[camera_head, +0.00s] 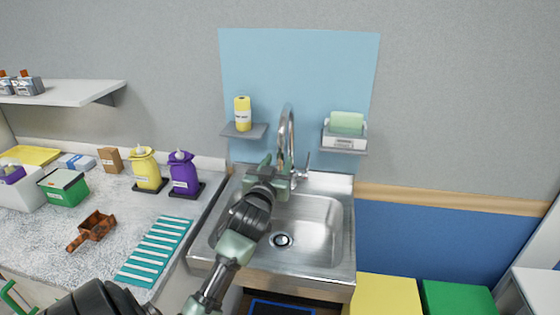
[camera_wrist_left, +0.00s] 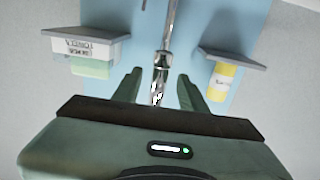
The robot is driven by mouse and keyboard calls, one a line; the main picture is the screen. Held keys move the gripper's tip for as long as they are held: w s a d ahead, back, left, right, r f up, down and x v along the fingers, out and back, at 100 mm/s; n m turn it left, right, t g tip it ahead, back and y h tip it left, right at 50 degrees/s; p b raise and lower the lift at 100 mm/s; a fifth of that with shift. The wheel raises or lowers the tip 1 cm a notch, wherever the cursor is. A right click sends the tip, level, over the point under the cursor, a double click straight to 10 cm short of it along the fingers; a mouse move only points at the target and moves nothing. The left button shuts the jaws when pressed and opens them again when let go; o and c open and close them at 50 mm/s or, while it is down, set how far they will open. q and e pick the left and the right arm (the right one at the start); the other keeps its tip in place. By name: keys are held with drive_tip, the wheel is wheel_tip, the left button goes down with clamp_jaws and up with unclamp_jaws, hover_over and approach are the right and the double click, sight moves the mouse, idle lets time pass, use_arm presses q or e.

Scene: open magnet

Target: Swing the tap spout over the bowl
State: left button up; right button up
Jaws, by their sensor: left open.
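The chrome tap (camera_head: 287,128) stands at the back of the steel sink, and its tall spout curves over at the top. The sink bowl (camera_head: 318,235) has a dark drain in its floor, and my left arm covers part of its left side. My left gripper (camera_head: 279,170) is open at the tap, in front of its lower part. In the left wrist view, the tap (camera_wrist_left: 161,75) shows between the two spread fingers of the gripper (camera_wrist_left: 159,92). I cannot tell whether either finger touches it. My right gripper is not in view.
A small shelf with a yellow bottle (camera_head: 242,112) is left of the tap. A shelf with a green-topped holder (camera_head: 346,130) is right of it. Yellow (camera_head: 145,170) and purple (camera_head: 183,174) dispensers stand on the counter at left, near a teal striped mat (camera_head: 155,250).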

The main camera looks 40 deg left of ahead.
use_arm(q)
drive_tip(key=b+v, duration=0.1)
drive_tip(key=v, duration=0.4)
idle(0.4)
